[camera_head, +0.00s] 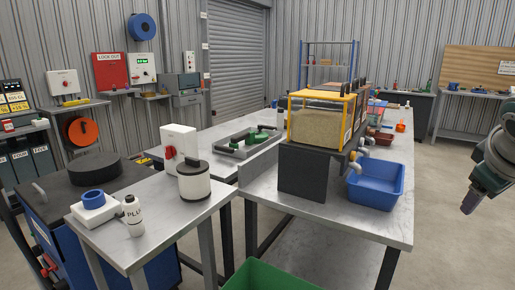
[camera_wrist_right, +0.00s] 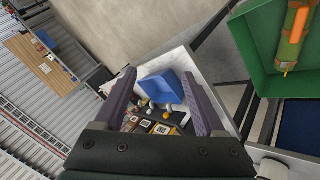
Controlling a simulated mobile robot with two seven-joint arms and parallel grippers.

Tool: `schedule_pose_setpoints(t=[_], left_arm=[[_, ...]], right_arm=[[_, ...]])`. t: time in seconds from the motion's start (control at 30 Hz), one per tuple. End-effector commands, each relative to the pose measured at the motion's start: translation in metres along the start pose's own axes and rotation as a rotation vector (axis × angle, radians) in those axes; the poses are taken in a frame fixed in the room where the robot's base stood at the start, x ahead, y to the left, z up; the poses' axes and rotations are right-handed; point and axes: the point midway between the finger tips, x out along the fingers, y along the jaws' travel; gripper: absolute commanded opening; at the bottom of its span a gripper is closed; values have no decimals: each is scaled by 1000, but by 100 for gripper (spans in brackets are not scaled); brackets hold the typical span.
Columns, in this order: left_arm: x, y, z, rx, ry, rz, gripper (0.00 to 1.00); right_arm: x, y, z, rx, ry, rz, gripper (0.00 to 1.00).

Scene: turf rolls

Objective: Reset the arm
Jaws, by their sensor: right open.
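My right gripper (camera_head: 470,203) hangs in the air at the right edge of the head view, past the right end of the metal table (camera_head: 345,215). Most of its arm is cut off by the frame. In the right wrist view the two purple-grey fingers (camera_wrist_right: 159,75) stand apart with nothing held between them. The blue tray (camera_wrist_right: 160,88) shows between them, well beyond the tips.
Floor right of the table is clear.

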Motion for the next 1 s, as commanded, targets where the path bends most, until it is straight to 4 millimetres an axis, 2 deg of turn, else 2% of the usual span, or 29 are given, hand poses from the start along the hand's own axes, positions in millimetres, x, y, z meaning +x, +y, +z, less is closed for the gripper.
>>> schedule_pose_setpoints(t=[0.03, 0.17, 0.2, 0.33, 0.47, 0.57, 0.7, 0.83, 1.0], left_arm=[[0, 0, 0, 0, 0, 0, 66], [0, 0, 0, 0, 1, 0, 66], [0, 0, 0, -1, 1, 0, 66], [0, 1, -1, -3, 2, 2, 66], [0, 2, -1, -6, 3, 5, 66], [0, 2, -1, -8, 3, 7, 66], [0, 2, -1, -9, 3, 7, 66], [0, 2, -1, -9, 3, 7, 66], [0, 2, -1, -9, 3, 7, 66]], right_arm=[[-1, -12, 14, 66, -68, -56, 72], [-11, -44, 49, 227, -260, -187, 72], [-12, -58, 56, 204, -249, -198, 72], [-20, -94, 79, 153, -225, -237, 72], [-37, -131, 106, 111, -204, -291, 72], [-57, -160, 131, 87, -189, -345, 72], [-94, -194, 167, 74, -170, -425, 72], [-128, -211, 193, 81, -159, -486, 72], [-169, -222, 218, 105, -153, -548, 72]])
